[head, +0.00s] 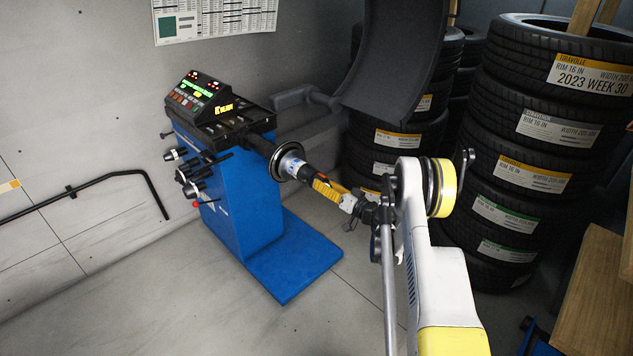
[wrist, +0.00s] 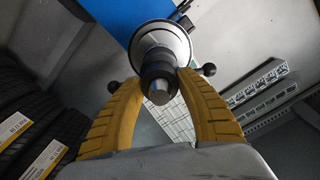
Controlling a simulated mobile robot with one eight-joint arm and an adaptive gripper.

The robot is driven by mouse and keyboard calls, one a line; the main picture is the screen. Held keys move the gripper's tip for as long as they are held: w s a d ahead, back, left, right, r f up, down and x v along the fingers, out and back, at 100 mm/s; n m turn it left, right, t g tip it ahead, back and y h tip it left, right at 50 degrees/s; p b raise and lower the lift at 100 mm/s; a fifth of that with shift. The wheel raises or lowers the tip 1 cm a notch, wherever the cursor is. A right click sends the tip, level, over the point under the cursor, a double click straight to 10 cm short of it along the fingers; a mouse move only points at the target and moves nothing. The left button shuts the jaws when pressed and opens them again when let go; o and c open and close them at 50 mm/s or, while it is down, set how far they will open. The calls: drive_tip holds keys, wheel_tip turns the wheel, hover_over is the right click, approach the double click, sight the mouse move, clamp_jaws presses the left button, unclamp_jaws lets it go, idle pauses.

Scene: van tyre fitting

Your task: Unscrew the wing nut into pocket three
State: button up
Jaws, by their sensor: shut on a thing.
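The wing nut (wrist: 158,70) is a dark hub with two black ball-ended arms. It sits on the balancer's shaft (wrist: 157,92), whose blunt end points at the wrist camera. My gripper (wrist: 160,82) has its yellow fingers on either side of the hub, shut on the wing nut. A pale round flange or cup (wrist: 160,42) is behind it. In the head view my gripper (head: 325,187) reaches the shaft end from the right, and the nut is mostly hidden. The pocketed tray top (head: 243,121) is on the balancer; I cannot tell which pocket is the third.
The blue wheel balancer (head: 245,205) has a lit display (head: 206,97) and tools on its left side. A dark curved hood (head: 400,65) hangs above my arm. Tyre stacks (head: 525,120) stand behind and right. A wooden bench (head: 595,300) is at lower right. Floor at front left is clear.

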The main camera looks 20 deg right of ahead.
drive_tip(key=n, duration=1)
drive_tip(key=shift+n, duration=0.3)
drive_tip(key=n, duration=0.4)
drive_tip(key=shift+n, duration=0.3)
drive_tip(key=o, duration=1.1)
